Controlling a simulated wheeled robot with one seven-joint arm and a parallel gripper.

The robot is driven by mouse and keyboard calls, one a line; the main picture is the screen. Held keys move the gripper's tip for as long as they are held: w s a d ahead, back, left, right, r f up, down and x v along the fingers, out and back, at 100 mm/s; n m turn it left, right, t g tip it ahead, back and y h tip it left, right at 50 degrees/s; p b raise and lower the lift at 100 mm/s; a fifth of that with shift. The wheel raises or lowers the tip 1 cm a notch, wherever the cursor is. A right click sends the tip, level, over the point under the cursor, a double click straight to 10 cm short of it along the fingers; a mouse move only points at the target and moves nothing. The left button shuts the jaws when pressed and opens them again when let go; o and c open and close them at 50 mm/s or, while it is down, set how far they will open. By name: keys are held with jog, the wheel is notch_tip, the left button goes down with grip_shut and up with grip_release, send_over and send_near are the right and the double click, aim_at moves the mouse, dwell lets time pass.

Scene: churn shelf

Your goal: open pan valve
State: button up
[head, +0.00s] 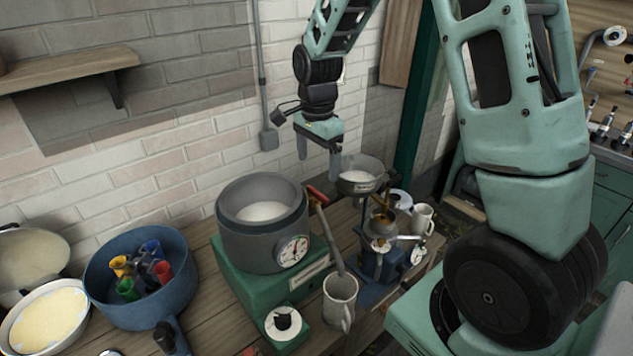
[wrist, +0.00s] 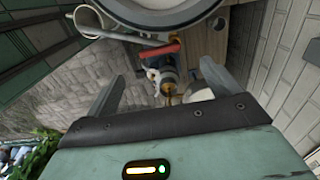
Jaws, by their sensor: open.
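A grey pan (head: 360,180) sits atop a blue stand (head: 372,268) right of the scale. Brass-coloured parts (head: 382,216) show below the pan, and a brass piece (wrist: 168,88) also shows in the wrist view, between the fingers but farther off. Which part is the valve, and how it is set, I cannot tell. My gripper (head: 319,162) points down, open and empty, close beside the pan's left rim in the head view. Whether the finger touches the rim is unclear.
A grey pot (head: 235,235) stands on a green dial scale (head: 245,290). A red-ended handle (head: 317,195) leans by a mug (head: 340,300). A blue pot (head: 110,255) holds several coloured items. A white mug (head: 422,220) stands right of the stand. The brick wall is behind.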

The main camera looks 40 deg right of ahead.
aim_at(317, 192)
notch_tip(317, 192, down, 8)
jog(key=shift+r+p, duration=0.1)
jog(key=shift+p, duration=0.8)
jog(key=c, duration=1)
